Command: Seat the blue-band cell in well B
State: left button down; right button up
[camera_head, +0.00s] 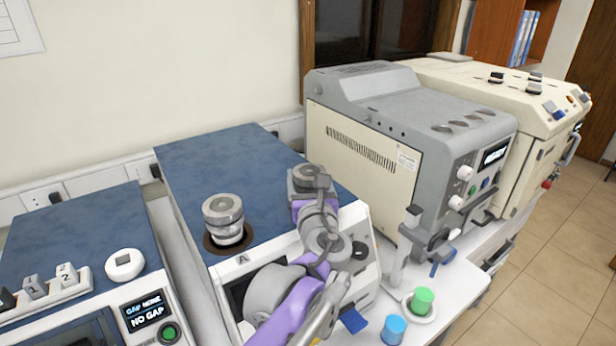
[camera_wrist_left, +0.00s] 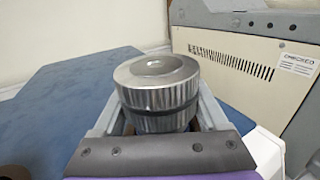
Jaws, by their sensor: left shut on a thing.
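My left gripper (camera_head: 314,192) is above the right part of the blue-topped tester (camera_head: 215,160), shut on a metal cell (camera_head: 306,176). In the left wrist view the held cell (camera_wrist_left: 156,88) stands roughly upright between the fingers, its ribbed side carrying a dark band; I cannot tell whether the band is blue. Well B is not visible; my gripper and arm cover that part of the tester. I cannot tell whether the held cell touches the tester. Another metal cell (camera_head: 224,218) stands in the dark round well marked A, left of my gripper.
A grey-and-cream machine (camera_head: 410,140) stands close on the right. At the front right are a green-capped item (camera_head: 421,301), a blue-capped item (camera_head: 394,329) and a grey stand (camera_head: 412,232). On the left, another blue-topped unit (camera_head: 90,220) reads "NO GAP".

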pick_arm(q)
grip_release()
jog(key=shift+f, duration=0.1)
